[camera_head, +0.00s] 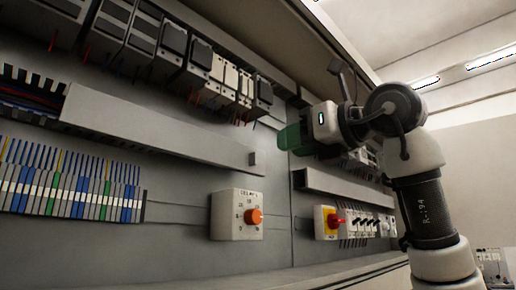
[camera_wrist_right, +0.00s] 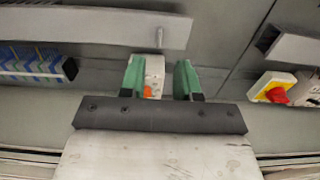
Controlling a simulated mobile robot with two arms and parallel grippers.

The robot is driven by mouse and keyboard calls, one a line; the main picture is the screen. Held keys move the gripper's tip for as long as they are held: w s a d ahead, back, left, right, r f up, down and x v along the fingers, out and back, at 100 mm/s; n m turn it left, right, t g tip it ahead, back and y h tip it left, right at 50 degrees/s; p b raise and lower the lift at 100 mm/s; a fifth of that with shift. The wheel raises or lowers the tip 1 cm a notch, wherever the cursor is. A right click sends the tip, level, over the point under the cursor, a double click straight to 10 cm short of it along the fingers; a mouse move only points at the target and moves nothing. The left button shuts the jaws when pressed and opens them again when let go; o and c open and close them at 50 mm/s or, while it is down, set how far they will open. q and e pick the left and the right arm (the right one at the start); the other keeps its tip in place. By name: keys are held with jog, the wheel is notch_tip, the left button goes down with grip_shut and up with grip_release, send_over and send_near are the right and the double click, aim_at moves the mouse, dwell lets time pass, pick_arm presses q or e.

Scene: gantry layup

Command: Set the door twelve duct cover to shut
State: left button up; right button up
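A long grey duct cover (camera_head: 160,131) runs across the panel in the head view. A small upright tab (camera_head: 253,158) stands at its right end. Left of the cover, the slotted duct (camera_head: 30,92) is uncovered and shows red and blue wires. In the wrist view the cover (camera_wrist_right: 80,26) and tab (camera_wrist_right: 160,38) are just beyond my fingers. My right gripper (camera_head: 288,139) has green fingers and is right of the tab in the head view. In the wrist view the fingers (camera_wrist_right: 160,80) are apart with nothing held between them. My left gripper is not in view.
Below the cover is a grey box with an orange knob (camera_head: 254,216). A red-handled yellow switch (camera_head: 333,220) and breakers (camera_head: 368,224) sit at the right. Another grey duct (camera_head: 340,188) is above them. Terminal blocks (camera_head: 70,190) fill the lower left.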

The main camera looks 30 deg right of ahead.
aim_at(256, 155)
jog(key=p+x, duration=0.3)
jog(key=x, duration=0.5)
jog(key=shift+w+a, duration=0.1)
jog(key=shift+w, duration=0.1)
jog(key=shift+c, duration=0.3)
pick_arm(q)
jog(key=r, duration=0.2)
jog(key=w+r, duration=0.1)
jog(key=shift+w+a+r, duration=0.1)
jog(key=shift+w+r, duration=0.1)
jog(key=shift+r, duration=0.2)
pick_arm(e)
grip_shut()
